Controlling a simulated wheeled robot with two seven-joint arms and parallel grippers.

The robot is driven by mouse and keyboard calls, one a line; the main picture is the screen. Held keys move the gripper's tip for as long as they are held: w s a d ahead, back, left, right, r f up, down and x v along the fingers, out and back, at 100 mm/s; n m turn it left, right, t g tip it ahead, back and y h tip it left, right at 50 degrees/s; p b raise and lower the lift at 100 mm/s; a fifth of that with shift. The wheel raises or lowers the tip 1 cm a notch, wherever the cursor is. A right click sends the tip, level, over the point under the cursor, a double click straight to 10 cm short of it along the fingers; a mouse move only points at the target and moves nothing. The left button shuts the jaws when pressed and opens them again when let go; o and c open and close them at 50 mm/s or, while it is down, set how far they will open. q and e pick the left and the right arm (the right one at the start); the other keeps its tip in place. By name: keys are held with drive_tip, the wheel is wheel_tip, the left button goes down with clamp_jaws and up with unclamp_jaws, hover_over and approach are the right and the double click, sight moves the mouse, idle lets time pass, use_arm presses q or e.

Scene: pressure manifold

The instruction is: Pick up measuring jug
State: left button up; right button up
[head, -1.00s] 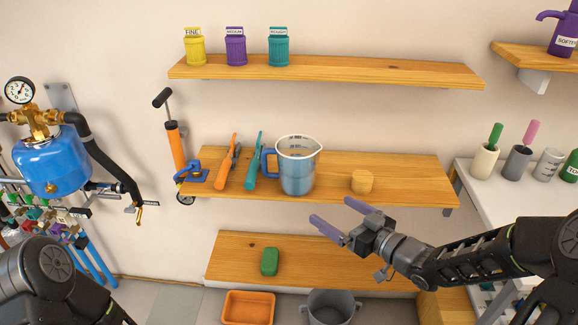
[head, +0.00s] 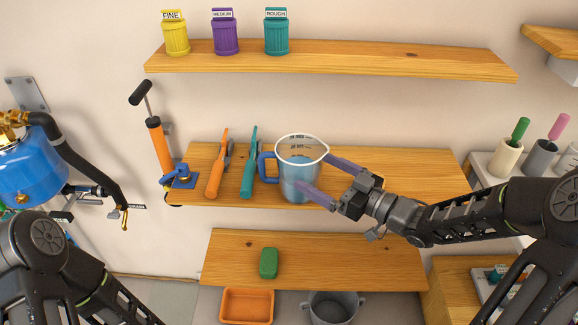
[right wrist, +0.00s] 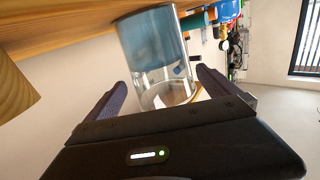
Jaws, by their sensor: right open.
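My right gripper (head: 313,171) is open at the jug's right side. One finger reaches across the jug's front and the other lies at its back right. In the right wrist view the jug stands between the two open fingers (right wrist: 160,82). I cannot tell whether they touch it. My left gripper is out of view.
The upper shelf (head: 350,62) holds three lidded jars. A green block (head: 268,262) lies on the lower shelf. A wooden piece (right wrist: 14,88) shows in the right wrist view.

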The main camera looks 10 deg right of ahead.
sight(283, 153)
drive_tip(key=shift+x, duration=1.25)
drive_tip(key=shift+p+x, duration=0.7)
drive_tip(key=shift+x, duration=1.95)
drive_tip(key=shift+r, duration=0.1)
drive_tip(key=c, duration=1.7)
drive_tip(key=shift+r, duration=0.15)
drive_tip(key=shift+c, duration=0.2)
wheel_tip(283, 153, up, 10)
